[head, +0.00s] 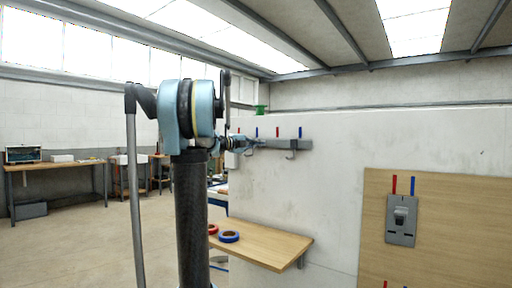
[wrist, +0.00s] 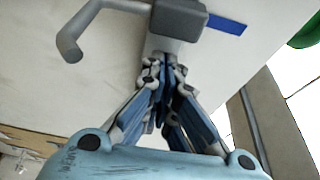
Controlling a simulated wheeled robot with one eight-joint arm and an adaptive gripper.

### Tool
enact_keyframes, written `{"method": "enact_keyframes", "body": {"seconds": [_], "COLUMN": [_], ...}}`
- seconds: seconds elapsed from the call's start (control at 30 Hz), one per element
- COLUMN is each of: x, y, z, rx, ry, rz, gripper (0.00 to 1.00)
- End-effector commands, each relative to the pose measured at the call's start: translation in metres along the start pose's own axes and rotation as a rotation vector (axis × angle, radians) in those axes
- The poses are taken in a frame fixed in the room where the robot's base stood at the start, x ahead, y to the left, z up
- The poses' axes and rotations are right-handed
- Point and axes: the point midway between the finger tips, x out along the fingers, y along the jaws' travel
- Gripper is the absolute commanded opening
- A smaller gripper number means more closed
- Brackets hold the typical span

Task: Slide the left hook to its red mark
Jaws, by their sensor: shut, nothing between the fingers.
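In the head view a grey rail (head: 273,144) runs along the pale wall, with red and blue marks above it. A blue mark (head: 257,132) and a red mark (head: 277,132) stand above its left and middle parts. The right hook (head: 291,155) hangs clear. The left hook (head: 249,152) is small and partly hidden by my gripper (head: 236,143) at the rail's left end. In the wrist view a grey hook (wrist: 85,22) on a dark block lies just beyond my gripper (wrist: 163,75), near a blue mark (wrist: 226,22). The fingers are closed together; contact with the block is unclear.
A wooden shelf (head: 262,244) with red and blue tape rolls juts out below the rail. A wooden panel (head: 440,235) with a grey switch (head: 401,218) is at the right. Workbenches stand far left; open floor lies between.

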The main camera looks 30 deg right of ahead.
Motion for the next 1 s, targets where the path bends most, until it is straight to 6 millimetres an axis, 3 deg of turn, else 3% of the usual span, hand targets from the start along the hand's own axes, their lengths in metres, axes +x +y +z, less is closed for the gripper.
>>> {"method": "enact_keyframes", "body": {"seconds": [0.2,0.7,1.0], "x": [-0.006,-0.008,-0.026], "y": [0.0,0.0,0.0], "z": [0.016,0.022,0.075], "rx": [0.0,0.0,0.0], "ry": [-0.001,0.0,-0.003], "rz": [0.0,0.0,0.0], "gripper": [0.0,0.0,0.0]}}
